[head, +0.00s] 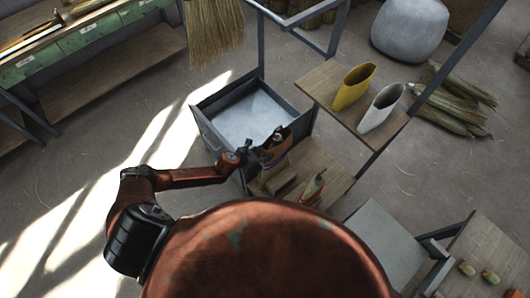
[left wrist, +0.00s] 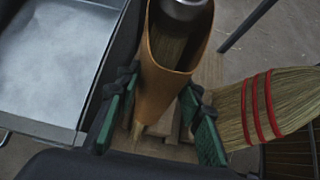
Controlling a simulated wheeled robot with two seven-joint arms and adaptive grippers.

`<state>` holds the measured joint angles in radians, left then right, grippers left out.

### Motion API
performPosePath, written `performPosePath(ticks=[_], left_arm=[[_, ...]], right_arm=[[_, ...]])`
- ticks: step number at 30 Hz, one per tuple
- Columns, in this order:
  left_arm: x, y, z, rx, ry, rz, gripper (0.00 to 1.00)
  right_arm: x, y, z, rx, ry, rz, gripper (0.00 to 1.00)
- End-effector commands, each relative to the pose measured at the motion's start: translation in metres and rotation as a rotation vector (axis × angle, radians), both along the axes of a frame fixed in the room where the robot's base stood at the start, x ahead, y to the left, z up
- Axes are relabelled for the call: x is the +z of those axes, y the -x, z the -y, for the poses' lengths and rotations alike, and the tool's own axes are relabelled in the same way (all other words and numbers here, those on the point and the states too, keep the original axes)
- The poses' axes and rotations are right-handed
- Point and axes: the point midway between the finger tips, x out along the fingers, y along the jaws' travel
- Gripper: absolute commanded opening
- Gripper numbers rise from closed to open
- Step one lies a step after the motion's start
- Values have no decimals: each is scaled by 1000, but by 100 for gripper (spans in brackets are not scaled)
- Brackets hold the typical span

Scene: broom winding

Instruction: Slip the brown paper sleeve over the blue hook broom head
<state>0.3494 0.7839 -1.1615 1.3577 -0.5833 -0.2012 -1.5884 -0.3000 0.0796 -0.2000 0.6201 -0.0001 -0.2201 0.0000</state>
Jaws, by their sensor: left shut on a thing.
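The brown paper sleeve (left wrist: 180,80) is a tapered tube, upright or slightly tilted in the left wrist view. It also shows in the head view (head: 274,150). My left gripper (head: 256,155) is shut on it, with green finger pads (left wrist: 160,118) on either side. A broom head's straw (left wrist: 170,45) shows inside the sleeve's open mouth, with a grey round collar above it. The sleeve surrounds at least part of this straw, and a pale tip shows below. I cannot make out a blue hook, so I cannot confirm which head this is. My right gripper is not in view.
A broom head with red bands (left wrist: 262,108) stands close at right, also in the head view (head: 313,190). A metal tray (head: 250,115) lies behind. Yellow (head: 353,87) and white (head: 381,107) sleeves stand on a raised shelf. Wooden blocks (head: 281,185) sit near the gripper.

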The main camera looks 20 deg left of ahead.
Motion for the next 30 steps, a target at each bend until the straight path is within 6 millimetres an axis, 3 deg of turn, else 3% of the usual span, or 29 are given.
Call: performPosePath(ticks=[21,30], left_arm=[[-36,0,0,0,0,0,21],[-42,0,0,0,0,0,21]], right_arm=[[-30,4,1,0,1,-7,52],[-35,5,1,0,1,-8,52]])
